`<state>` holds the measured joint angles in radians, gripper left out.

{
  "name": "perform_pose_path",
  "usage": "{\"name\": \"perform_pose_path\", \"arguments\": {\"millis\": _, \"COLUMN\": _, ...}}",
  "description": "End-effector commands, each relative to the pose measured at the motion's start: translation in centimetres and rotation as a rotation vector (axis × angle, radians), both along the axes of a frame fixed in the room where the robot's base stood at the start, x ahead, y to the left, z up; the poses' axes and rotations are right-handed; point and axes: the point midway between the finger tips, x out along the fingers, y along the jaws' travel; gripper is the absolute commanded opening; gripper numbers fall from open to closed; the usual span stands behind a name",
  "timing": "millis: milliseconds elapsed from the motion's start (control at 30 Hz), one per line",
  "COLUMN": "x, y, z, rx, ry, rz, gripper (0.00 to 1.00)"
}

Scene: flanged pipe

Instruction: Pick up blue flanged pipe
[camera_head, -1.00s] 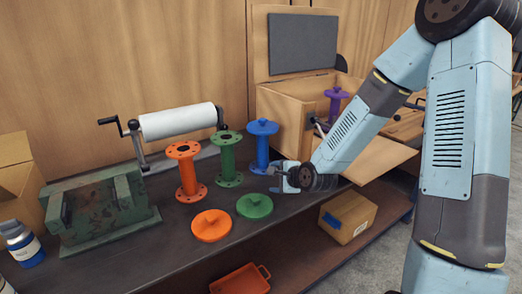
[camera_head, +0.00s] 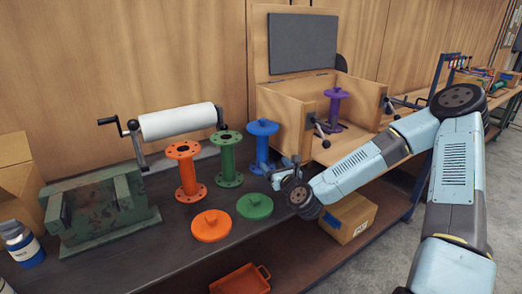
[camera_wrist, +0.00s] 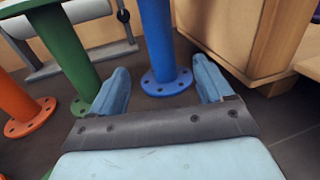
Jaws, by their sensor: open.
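The blue flanged pipe (camera_head: 262,148) stands upright on the dark bench, right of the green pipe, with a blue lid on its top flange. In the wrist view its shaft and round bolt-holed base flange (camera_wrist: 167,82) show ahead, its top out of frame. My gripper (camera_head: 284,172) is low over the bench, just in front and to the right of the blue pipe. In the wrist view my gripper (camera_wrist: 162,88) is open and empty, its two blue fingers pointing towards the pipe, which lies beyond and roughly between the fingertips. I cannot tell whether they touch it.
The green pipe (camera_head: 226,160) and orange pipe (camera_head: 186,172) stand to the left. A green lid (camera_head: 254,206) and an orange lid (camera_head: 211,225) lie in front. An open wooden box (camera_head: 285,112) with a purple pipe (camera_head: 335,108) stands close on the right.

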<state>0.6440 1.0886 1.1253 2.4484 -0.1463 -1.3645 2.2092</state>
Motion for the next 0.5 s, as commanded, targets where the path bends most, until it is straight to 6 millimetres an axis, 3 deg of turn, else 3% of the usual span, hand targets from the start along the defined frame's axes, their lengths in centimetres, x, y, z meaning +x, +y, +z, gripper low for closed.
{"name": "perform_pose_path", "arguments": {"millis": 167, "x": 1.4, "y": 0.4, "z": 0.1, "rx": 0.026, "ry": 0.0, "rz": -0.011, "gripper": 0.8}}
{"name": "perform_pose_path", "arguments": {"millis": 500, "x": 6.6, "y": 2.6, "z": 0.1, "rx": 0.022, "ry": 0.0, "rz": -0.007, "gripper": 0.8}}
